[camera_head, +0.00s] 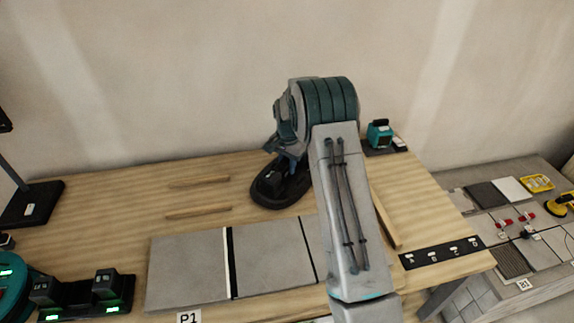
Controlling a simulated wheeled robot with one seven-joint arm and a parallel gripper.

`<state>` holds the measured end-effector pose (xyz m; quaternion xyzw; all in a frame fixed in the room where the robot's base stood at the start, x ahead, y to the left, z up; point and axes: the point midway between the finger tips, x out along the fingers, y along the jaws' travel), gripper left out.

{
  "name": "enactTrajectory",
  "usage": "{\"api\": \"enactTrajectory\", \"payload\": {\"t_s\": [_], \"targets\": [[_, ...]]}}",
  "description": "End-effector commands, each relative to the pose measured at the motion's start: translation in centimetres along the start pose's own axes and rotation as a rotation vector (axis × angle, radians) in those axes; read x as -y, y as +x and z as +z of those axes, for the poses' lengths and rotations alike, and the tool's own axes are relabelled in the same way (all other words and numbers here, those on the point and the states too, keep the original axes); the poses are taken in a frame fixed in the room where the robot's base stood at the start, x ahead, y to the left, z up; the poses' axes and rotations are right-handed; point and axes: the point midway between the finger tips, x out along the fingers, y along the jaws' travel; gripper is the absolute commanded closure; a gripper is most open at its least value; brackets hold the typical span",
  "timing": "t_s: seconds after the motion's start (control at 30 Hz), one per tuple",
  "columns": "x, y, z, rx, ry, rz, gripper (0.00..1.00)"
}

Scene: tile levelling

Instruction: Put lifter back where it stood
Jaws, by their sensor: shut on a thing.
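The lifter (268,188), a dark device with a wide oval black base, is at the back middle of the wooden bench. My arm reaches up from the bottom and bends down at the wrist. My gripper (287,160) is at the lifter's top, shut on it, mostly hidden behind my wrist and forearm. The lifter looks about upright. I cannot tell whether its base touches the bench or hangs just above it.
Grey tiles (190,270) lie in front, with dark gaps between them and a P1 label (188,318). Two wooden strips (198,212) lie left. A teal device (380,134) stands back right. A black strip (440,253) lies at the right edge. Chargers (85,292) stand front left.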

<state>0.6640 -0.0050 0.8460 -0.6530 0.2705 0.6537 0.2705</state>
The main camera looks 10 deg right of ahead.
Motion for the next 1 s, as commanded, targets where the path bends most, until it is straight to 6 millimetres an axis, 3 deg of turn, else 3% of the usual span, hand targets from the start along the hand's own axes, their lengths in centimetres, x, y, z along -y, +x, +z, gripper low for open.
{"api": "enactTrajectory", "payload": {"t_s": [0.2, 0.23, 0.3, 0.33, 0.7, 0.87, 1.0], "targets": [[0.1, -0.2, 0.0, -0.002, 0.000, -0.002, 1.00], [0.1, -0.2, 0.0, -0.002, 0.000, -0.002, 0.76], [0.1, -0.1, 0.0, -0.002, 0.000, -0.002, 0.56], [0.0, -0.1, 0.0, -0.001, 0.000, -0.001, 0.53], [0.0, -0.6, 0.0, 0.000, 0.000, 0.000, 0.53], [0.1, -3.2, 0.0, -0.003, -0.001, -0.003, 0.53], [0.1, -6.6, -0.1, -0.004, -0.001, -0.004, 0.53]]}}
